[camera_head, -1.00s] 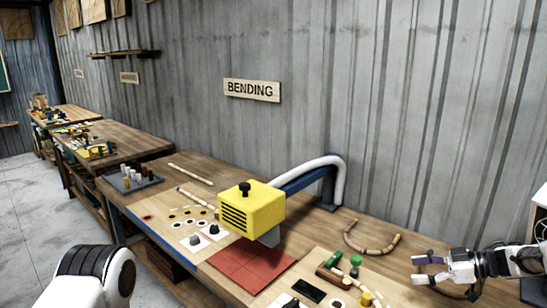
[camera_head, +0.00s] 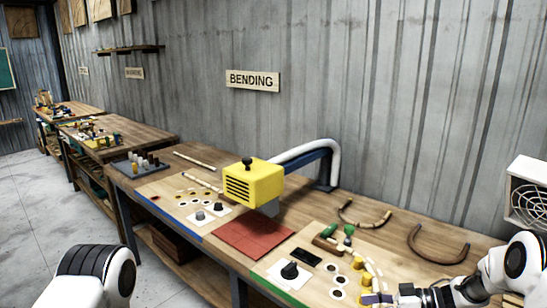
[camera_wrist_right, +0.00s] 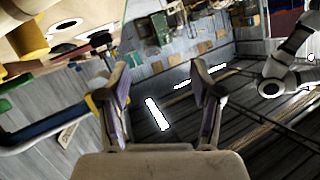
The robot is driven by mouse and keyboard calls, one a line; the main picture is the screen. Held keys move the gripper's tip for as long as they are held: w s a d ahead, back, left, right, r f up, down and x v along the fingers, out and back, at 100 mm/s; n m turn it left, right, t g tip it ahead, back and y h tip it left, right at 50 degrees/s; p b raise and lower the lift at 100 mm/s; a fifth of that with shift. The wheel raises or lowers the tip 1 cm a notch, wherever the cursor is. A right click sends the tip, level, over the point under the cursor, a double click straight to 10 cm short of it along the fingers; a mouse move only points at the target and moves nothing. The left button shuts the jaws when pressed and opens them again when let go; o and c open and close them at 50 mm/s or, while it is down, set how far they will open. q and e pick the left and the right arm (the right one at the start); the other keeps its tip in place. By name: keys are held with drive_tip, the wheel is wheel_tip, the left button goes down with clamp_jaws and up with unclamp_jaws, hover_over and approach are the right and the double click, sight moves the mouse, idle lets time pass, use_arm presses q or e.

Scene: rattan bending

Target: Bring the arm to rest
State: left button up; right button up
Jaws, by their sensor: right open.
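My right gripper (camera_head: 376,298) is low at the front right of the bending bench in the head view, beside the light board with yellow pegs. In the right wrist view the right gripper (camera_wrist_right: 155,90) has its two purple-lined fingers spread apart with nothing between them. My left arm's link shows at the bottom left of the head view; its gripper is out of frame.
A yellow heater box (camera_head: 252,184) stands over a red mat (camera_head: 254,237). Two curved rattan pieces, one pale (camera_head: 347,214) and one dark (camera_head: 438,258), lie at the back right. A white fan unit (camera_head: 528,195) is at the right. A black knob (camera_head: 290,270) stands near the front edge.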

drive_tip(key=s+a+f+m+t+h+b, duration=0.1)
drive_tip(key=s+a+f+m+b, duration=0.1)
drive_tip(key=s+a+f+m, duration=0.45)
drive_tip(key=s+a+f+m+t+h+b, duration=0.1)
drive_tip(key=s+a+f+h+b, duration=0.15)
drive_tip(key=f, duration=0.65)
drive_tip(key=s+d+f+m+g+h, duration=0.1)
drive_tip(key=s+f+m+h, duration=0.1)
drive_tip(key=s+f, duration=0.3)
drive_tip(key=s+f+m+h, duration=0.1)
drive_tip(key=s+f+h, duration=0.15)
drive_tip(key=s, duration=0.45)
drive_tip(key=s+d+g+h, duration=0.2)
drive_tip(key=s+d, duration=0.2)
drive_tip(key=s, duration=0.4)
drive_tip(key=s+d+g+h, duration=0.3)
drive_tip(key=s+d, duration=0.2)
drive_tip(key=s, duration=0.3)
drive_tip(key=shift+s+m+h, duration=0.25)
drive_tip(key=shift+m+h, duration=0.05)
drive_tip(key=shift+m, duration=0.15)
drive_tip(key=shift+f, duration=0.1)
